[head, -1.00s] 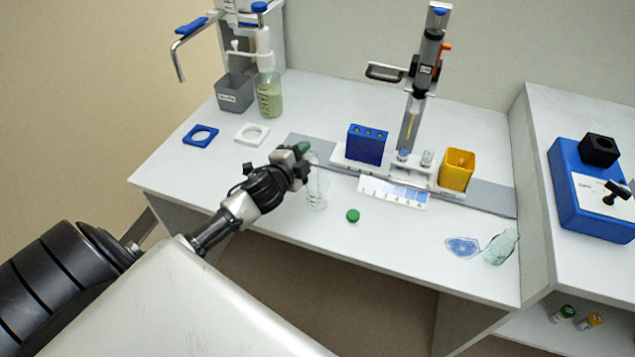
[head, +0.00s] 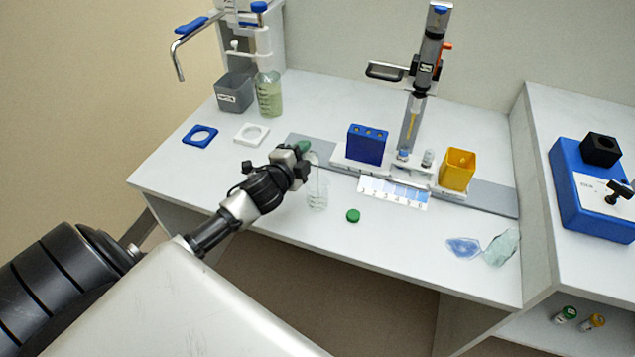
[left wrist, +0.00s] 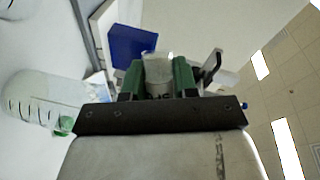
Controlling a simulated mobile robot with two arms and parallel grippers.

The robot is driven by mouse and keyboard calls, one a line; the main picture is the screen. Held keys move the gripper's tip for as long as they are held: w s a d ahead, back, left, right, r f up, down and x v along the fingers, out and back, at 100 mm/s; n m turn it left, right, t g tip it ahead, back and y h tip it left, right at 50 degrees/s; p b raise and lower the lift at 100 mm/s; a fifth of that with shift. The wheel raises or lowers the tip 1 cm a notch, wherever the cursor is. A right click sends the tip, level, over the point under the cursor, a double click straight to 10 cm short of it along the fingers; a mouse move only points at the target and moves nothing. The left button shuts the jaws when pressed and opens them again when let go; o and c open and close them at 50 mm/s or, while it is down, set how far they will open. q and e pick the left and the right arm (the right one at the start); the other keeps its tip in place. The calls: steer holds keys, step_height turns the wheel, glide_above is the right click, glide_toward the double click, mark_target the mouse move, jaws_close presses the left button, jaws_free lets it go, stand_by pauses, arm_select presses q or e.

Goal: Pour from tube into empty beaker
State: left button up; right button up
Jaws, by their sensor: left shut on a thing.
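My left gripper (head: 304,160) is over the front part of the bench, its green fingertips shut on a clear tube. In the left wrist view the tube (left wrist: 158,72) sits between the two green fingers (left wrist: 158,80). How full the tube is I cannot tell. The clear beaker (head: 317,190) stands upright on the bench just below and right of the gripper, and looks empty. It also shows in the left wrist view as a graduated glass (left wrist: 40,98) at the left. The tube's mouth is hard to make out against the beaker. My right gripper is out of view.
A green cap (head: 353,215) lies right of the beaker. Behind are a blue rack (head: 367,144), a yellow bin (head: 457,169) and a pipette on a stand (head: 425,75). A green-tinted bottle (head: 269,95) stands back left. Blue and clear pieces (head: 464,248) lie near the front right edge.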

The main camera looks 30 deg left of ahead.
arm_select(q)
steer(key=shift+r+m+b, duration=0.3)
steer(key=shift+m+b, duration=0.1)
steer(key=shift+m, duration=0.1)
stand_by(1.9)
